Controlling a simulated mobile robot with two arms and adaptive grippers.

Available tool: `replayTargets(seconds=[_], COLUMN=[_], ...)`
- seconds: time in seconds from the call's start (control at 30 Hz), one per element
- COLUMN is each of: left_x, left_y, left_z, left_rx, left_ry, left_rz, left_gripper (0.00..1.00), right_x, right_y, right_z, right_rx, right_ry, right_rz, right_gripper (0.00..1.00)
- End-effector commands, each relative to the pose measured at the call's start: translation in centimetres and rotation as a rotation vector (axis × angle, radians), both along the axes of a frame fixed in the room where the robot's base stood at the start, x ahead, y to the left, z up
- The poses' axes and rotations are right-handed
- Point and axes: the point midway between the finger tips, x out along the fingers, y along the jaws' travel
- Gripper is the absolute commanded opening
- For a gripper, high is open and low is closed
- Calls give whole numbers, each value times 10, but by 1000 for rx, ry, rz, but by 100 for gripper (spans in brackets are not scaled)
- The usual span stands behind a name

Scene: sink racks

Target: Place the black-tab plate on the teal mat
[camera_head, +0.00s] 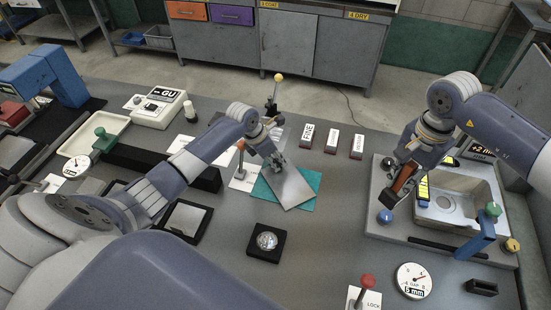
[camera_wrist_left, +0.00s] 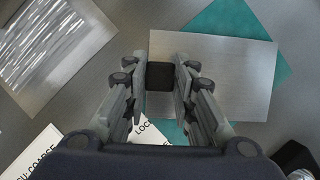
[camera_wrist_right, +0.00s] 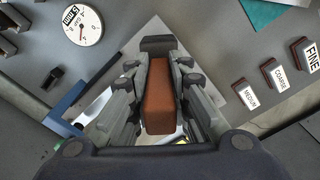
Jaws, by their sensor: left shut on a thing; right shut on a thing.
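The black-tab plate is a silver rectangular plate (camera_head: 292,187) at the middle of the head view, and it shows in the left wrist view (camera_wrist_left: 236,78). It overlaps the teal mat (camera_head: 312,178), whose corners show around it, also in the left wrist view (camera_wrist_left: 218,20). The plate is turned relative to the mat; I cannot tell whether it touches it. My left gripper (camera_head: 276,163) is shut on the black tab (camera_wrist_left: 160,76). My right gripper (camera_head: 398,194) is shut on a brown block (camera_wrist_right: 158,98) with a dark end, held over the sink's left side.
The sink basin (camera_head: 473,207) with coloured knobs is at right. A ball on a black base (camera_head: 266,241) sits in front. A post (camera_head: 240,158) with a LOCK card stands close left of the mat.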

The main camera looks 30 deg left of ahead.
Motion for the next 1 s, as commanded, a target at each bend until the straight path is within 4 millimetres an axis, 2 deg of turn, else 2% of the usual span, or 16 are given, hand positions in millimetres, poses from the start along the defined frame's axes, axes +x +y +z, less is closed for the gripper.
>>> replayTargets(seconds=[0.37,0.4,0.47,0.83,1.0], left_x=[0,0,0,0,-5], left_y=[0,0,0,0,4], left_z=[-5,-5,-5,-4,13], left_rx=[0,0,0,1,0], left_ry=[-1,-1,-1,-2,-4], left_rz=[1,0,0,0,1], left_gripper=[0,31,45,45,45], right_x=[0,0,0,0,0], right_y=[0,0,0,0,0], right_z=[3,2,2,1,0], right_rx=[1,1,1,1,1], right_ry=[-1,-1,-1,-1,-1], right_rz=[0,0,0,0,0], right_gripper=[0,0,0,0,0])
